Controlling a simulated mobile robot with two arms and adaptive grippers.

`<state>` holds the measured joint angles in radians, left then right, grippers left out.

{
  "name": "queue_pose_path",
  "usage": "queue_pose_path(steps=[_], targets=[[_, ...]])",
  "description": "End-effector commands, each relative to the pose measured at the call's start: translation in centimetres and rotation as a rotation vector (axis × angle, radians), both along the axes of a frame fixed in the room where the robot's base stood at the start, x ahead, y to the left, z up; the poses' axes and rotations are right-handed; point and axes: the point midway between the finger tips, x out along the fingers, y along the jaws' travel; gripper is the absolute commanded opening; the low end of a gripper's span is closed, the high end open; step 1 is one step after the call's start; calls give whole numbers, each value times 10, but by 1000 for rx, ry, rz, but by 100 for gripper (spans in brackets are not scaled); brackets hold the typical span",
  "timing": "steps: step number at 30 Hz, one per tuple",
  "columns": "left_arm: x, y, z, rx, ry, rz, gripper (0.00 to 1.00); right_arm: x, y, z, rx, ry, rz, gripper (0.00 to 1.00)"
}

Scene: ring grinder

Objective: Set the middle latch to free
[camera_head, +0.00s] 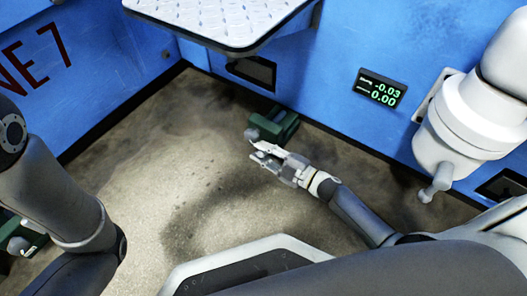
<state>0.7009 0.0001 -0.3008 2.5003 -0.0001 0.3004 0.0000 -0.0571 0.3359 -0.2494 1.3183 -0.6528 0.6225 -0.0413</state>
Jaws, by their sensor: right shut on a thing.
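A green latch (276,123) with a grey round knob (251,134) sits on the floor by the blue wall, near the centre of the head view; it appears to be the middle latch. My right gripper (262,149) reaches in from the right and is shut on the latch's handle at its near side. The fingers partly hide the contact. Another green latch (32,238) with a grey knob shows at the left edge, partly hidden by my left arm. My left gripper is out of view.
Blue walls (325,70) meet in a corner behind the sandy floor (150,170). A metal shelf (215,15) juts out overhead. A small display (381,89) reads -0.03 and 0.00. A white machine part (465,130) stands at the right. Open floor lies left of the gripper.

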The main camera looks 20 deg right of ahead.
Motion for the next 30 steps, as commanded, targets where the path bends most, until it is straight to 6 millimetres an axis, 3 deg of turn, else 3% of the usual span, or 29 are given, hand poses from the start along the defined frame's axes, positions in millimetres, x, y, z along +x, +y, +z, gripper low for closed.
queue_pose_path(steps=[19,20,23,30], targets=[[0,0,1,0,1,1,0,-1,1,-4,-66,-51,-1,0],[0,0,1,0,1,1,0,-1,1,-4,-66,-51,-1,24],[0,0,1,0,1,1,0,-1,1,-4,-66,-51,-1,37],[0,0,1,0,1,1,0,-1,1,-4,-66,-51,-1,38]])
